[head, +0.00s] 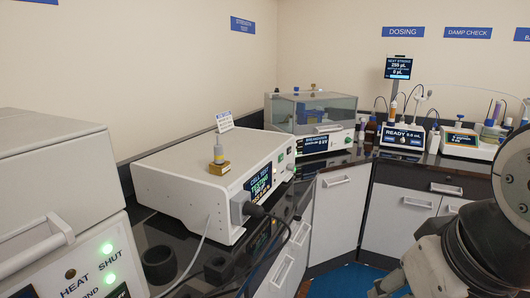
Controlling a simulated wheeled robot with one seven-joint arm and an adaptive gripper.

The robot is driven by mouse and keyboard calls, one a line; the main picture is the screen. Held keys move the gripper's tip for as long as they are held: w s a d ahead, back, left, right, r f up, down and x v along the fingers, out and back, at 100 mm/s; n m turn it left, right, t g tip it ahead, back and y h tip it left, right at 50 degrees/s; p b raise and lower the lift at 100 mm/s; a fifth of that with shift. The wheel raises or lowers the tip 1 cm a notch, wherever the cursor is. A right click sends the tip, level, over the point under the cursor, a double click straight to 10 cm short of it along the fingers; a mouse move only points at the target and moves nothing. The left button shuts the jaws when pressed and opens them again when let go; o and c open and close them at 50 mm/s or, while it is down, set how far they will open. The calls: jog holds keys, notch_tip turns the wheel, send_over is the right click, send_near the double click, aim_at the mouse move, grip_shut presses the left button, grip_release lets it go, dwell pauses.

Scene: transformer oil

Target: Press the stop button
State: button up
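A white test unit (220,183) stands on the dark counter at the left centre. Its lit screen (258,183) reads "CELL TEST" with a further line of green text that I cannot read in full. Two small round controls sit at the right end of its front panel, a greenish upper one (289,151) and a lower one (290,167). They are too small for me to tell which is a stop button. My arm (470,235) shows at the lower right, well apart from the unit. My gripper's fingers are not in the picture.
A brass block with a grey-topped piece (219,160) stands on the unit. A black plug and cable (257,211) stick out from its front. Dark cups (159,264) stand on the counter. A white heater unit (60,200) fills the left. A clear-lidded unit (311,115) stands behind.

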grip_shut()
dwell(1.2)
